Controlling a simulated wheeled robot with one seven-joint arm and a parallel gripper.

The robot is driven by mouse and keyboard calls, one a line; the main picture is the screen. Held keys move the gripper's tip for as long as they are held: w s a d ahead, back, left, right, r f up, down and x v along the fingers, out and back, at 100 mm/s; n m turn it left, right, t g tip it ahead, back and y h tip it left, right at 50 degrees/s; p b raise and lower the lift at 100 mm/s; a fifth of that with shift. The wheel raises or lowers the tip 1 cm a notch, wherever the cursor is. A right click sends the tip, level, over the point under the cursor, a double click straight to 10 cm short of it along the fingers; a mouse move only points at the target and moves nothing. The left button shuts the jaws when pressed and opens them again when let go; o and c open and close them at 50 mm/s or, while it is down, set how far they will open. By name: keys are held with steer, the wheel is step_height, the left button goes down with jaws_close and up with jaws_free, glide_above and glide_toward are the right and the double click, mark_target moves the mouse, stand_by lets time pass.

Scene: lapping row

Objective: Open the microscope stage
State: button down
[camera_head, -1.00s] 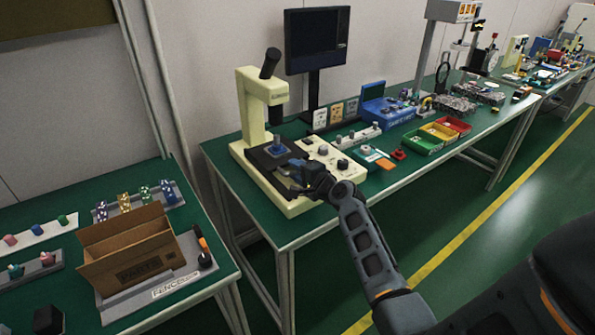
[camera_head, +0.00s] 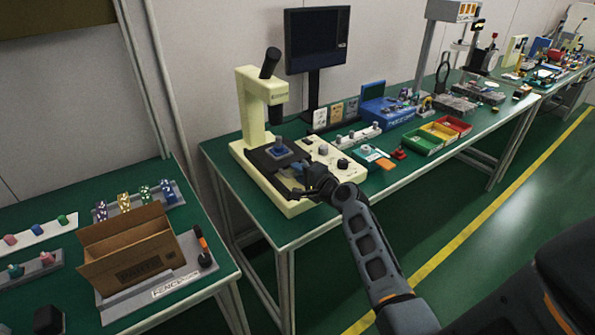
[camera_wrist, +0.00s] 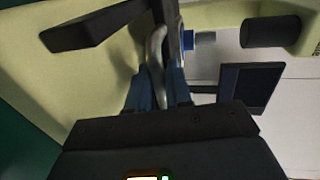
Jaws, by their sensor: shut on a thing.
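The microscope (camera_head: 252,110) is a cream stand with a black eyepiece tube, at the left end of the green bench. Its dark stage (camera_head: 262,157) lies on the cream base and carries a small blue piece (camera_head: 280,149). My gripper (camera_head: 300,184) is low at the stage's front right. In the wrist view, my gripper (camera_wrist: 160,88) is shut on a curved grey handle (camera_wrist: 154,48) beside a dark bar of the stage (camera_wrist: 100,24). The blue piece (camera_wrist: 188,40) shows just beyond. The exact contact is partly hidden in the head view.
A cream control panel with knobs (camera_head: 343,163) sits right of the stage, close to my gripper. A monitor (camera_head: 317,42) stands behind. Colored bins (camera_head: 440,134) lie farther right. A cardboard box (camera_head: 135,250) is on the separate left table.

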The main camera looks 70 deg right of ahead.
steer(key=v, duration=0.3)
steer(key=f+v, duration=0.1)
steer(key=v, duration=0.2)
steer(key=f+v, duration=0.1)
steer(key=v, duration=0.3)
steer(key=shift+s+a+f+b, duration=0.15)
steer(key=shift+s+b, duration=0.15)
steer(key=c, duration=1.2)
jaws_free()
steer(key=shift+s, duration=0.1)
steer(key=b+v, duration=0.1)
steer(key=v, duration=0.6)
steer(key=shift+s+a, duration=0.2)
steer(key=shift+s, duration=0.1)
